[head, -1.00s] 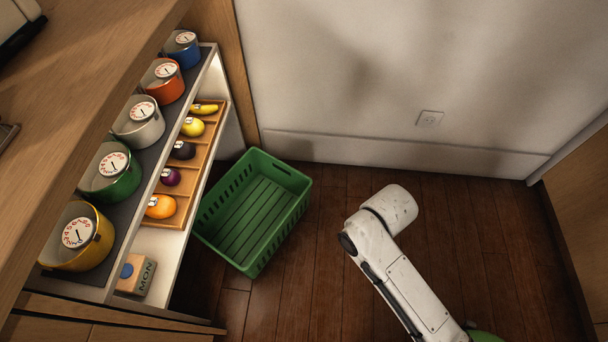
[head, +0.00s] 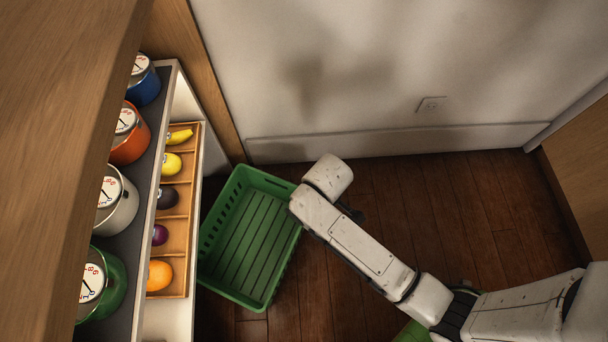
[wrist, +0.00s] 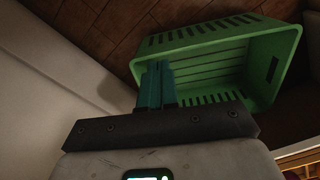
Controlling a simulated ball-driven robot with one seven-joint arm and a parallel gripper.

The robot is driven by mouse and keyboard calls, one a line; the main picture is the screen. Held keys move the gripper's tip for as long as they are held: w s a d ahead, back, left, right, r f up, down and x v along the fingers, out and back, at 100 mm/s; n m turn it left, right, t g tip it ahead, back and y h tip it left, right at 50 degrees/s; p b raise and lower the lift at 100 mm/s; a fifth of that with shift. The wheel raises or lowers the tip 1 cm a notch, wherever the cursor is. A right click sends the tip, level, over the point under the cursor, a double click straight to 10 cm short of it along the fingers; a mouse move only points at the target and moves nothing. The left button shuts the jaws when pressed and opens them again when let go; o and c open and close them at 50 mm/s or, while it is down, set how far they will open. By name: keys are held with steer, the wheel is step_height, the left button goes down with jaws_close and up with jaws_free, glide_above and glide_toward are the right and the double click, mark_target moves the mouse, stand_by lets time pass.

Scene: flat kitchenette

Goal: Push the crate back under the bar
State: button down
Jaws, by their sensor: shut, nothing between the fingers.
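The green slatted crate (head: 248,240) is empty and stands upright on the wood floor, just right of the open shelf unit. It also shows in the wrist view (wrist: 215,32), filling the upper right. The wooden bar top (head: 65,110) is at the left, above the shelf unit. My gripper (wrist: 157,68) is shut and empty, its teal fingers overlapping the crate's near left side in the wrist view. I cannot tell whether they touch it. In the head view my wrist is at the crate's right upper edge and hides the fingers.
The shelf unit holds several pots, such as an orange one (head: 131,137), and a wooden fruit tray (head: 180,224) beside the crate. A pale wall (head: 370,60) with a socket stands behind. Floor (head: 440,200) to the right is clear.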

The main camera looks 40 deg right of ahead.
steer(key=w+a+f+n+g+h+b, duration=0.1)
steer(key=w+a+f+n+h+b, duration=0.15)
steer(key=w+a+f+n, duration=0.85)
steer(key=s+d+f, duration=0.1)
steer(key=d, duration=0.2)
steer(key=s+d+f+m, duration=0.1)
steer(key=s+d, duration=0.1)
steer(key=d, duration=0.2)
steer(key=s+d+f+m+y+b, duration=0.1)
steer(key=d, duration=0.3)
steer(key=shift+s+d+f, duration=0.15)
steer(key=shift+d+f, duration=0.1)
steer(key=shift+f, duration=0.05)
steer(key=shift+f+b, duration=0.35)
steer(key=shift+f, duration=0.2)
